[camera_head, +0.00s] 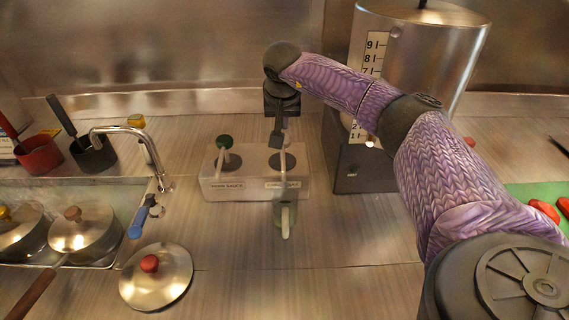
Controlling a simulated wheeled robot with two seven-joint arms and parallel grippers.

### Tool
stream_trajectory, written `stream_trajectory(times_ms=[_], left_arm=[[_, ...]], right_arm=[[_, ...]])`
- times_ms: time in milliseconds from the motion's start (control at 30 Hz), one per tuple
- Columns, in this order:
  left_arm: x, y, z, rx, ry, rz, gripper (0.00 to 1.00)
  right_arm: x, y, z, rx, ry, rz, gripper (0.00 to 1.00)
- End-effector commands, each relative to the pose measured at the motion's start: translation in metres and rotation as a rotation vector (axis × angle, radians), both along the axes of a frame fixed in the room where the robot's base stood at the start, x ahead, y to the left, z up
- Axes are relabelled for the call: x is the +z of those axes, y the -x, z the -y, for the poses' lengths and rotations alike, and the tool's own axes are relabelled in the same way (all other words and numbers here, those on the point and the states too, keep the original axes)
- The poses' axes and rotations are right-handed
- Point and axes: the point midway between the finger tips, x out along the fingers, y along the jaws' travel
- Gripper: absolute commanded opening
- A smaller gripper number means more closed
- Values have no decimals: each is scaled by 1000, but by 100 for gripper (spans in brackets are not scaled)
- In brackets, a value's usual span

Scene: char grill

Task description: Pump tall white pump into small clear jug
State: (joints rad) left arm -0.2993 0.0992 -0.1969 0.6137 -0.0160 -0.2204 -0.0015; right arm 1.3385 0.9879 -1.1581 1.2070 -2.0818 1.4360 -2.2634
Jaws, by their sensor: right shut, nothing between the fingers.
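A pump box (213,186) with a labelled front stands on the counter and holds two pumps. The tall white pump (283,161) is its right one, and its head is largely hidden by my right gripper. My right gripper (277,138) points down over that pump, shut and empty. I cannot tell whether its tips touch the pump head. The small clear jug (285,222) stands on the counter in front of the box, below the pump's spout, with its handle towards me. My left gripper is out of view.
A large metal dispenser (440,60) stands behind my right arm. A faucet (125,131), pots (83,240) and a loose lid (157,280) are at left. The front middle counter is clear.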

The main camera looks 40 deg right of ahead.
Motion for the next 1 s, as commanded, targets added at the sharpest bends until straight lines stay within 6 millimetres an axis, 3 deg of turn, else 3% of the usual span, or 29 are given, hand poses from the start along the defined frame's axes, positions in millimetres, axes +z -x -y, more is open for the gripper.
stream_trajectory(times_ms=[1000], left_arm=[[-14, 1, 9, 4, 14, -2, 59]], right_arm=[[-31, 0, 0, 0, 0, -1, 0]])
